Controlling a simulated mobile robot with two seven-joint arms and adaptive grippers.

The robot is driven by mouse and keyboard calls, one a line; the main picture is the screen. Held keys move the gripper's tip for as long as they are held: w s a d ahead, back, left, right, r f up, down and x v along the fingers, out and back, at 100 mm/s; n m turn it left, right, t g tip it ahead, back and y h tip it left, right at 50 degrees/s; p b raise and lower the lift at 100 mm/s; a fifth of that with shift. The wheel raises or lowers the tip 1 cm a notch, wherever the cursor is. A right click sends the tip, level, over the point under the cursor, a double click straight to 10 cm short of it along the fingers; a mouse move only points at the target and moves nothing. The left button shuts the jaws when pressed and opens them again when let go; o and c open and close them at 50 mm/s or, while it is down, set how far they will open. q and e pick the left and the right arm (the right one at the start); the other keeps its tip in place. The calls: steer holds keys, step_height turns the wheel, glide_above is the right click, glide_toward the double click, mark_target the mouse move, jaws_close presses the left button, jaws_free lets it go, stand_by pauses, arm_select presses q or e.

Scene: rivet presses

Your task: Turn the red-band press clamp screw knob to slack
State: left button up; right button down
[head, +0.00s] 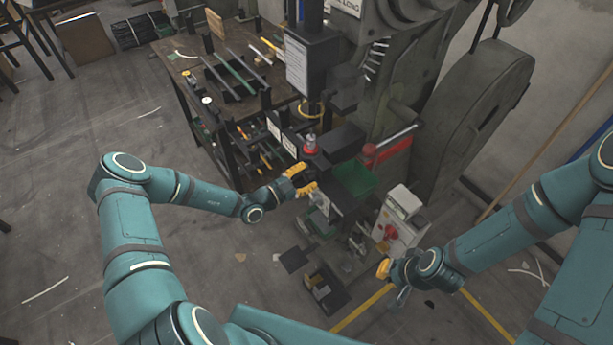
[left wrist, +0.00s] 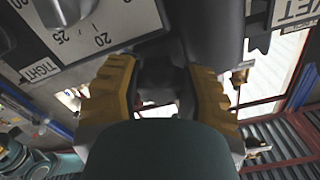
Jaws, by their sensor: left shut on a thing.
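The press (head: 340,175) stands right of centre in the head view, with a red ring (head: 310,146) on its upper part. My left gripper (head: 303,180) is at the front left of the press, just below that ring. In the left wrist view its two yellow fingers (left wrist: 165,95) are shut on a dark knob (left wrist: 162,72), whose far parts are in shadow. A white plate reading "TIGHT" (left wrist: 40,70) is beside it, with 20 and 25 on a scale nearby. My right gripper (head: 385,270) hangs apart from everything, near the control box; its finger gap is unclear.
A grey control box (head: 402,215) with a red button stands right of the press. A green tray (head: 355,178) sits on the press. A tool bench (head: 190,80) with several tools is behind left.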

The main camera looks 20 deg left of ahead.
arm_select(q)
steer(key=shift+r, duration=0.1)
stand_by(0.5)
steer(key=o, duration=1.2)
steer(key=v, duration=1.2)
